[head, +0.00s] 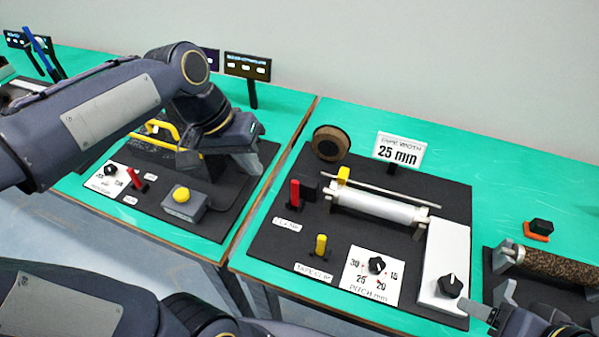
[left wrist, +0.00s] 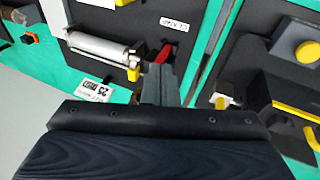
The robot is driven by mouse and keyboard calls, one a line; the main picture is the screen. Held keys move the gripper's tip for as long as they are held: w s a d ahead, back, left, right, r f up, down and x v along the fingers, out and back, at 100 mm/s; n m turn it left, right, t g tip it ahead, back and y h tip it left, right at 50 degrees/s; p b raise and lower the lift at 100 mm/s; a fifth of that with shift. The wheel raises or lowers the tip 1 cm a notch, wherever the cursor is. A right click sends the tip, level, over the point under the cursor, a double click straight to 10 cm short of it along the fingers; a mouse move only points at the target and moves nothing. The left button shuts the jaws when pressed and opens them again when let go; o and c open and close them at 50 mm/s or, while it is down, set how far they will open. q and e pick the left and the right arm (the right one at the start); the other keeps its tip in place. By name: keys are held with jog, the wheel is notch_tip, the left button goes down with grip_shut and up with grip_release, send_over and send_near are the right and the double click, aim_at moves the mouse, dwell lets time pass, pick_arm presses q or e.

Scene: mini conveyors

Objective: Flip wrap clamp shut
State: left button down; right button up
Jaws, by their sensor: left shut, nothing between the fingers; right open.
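I cannot tell for sure which part is the wrap clamp. A yellow barred handle (head: 152,138) stands on the left black board, partly hidden by my left arm; yellow bars also show at the right of the left wrist view (left wrist: 296,112). A red lever (head: 294,193) stands upright on the right board, beside the white roller (head: 378,207); it also shows in the left wrist view (left wrist: 163,53). My left gripper (head: 250,164) is shut and empty above the left board's right side. My right gripper (head: 494,306) is open and empty at the lower right.
The left board carries a yellow button on a grey box (head: 181,194), a small red lever (head: 133,177) and a black knob (head: 110,170). The right board has a yellow lever (head: 320,245), a pitch knob (head: 376,265) and a white box (head: 443,268). A brown roller (head: 555,266) lies far right.

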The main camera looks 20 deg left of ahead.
pick_arm(q)
jog(key=w+d+f+g+y, duration=0.1)
jog(key=w+d+g+y, duration=0.1)
jog(key=w, duration=0.7)
jog(key=w+d+f+g+y, duration=0.1)
jog(key=w+d+f+g, duration=0.1)
jog(key=w, duration=0.7)
jog(key=shift+w+d+f+m+g+y+b, duration=0.3)
jog(key=shift+d+m+g+y+b, duration=0.1)
jog(key=shift+d+g+b, duration=0.1)
send_near(295, 194)
jog(key=w+f, duration=0.5)
jog(key=shift+b, duration=0.4)
jog(key=shift+s+f, duration=0.15)
jog(key=shift+s, duration=1.8)
jog(key=shift+s+t+b, duration=0.3)
jog(key=shift+t, duration=0.1)
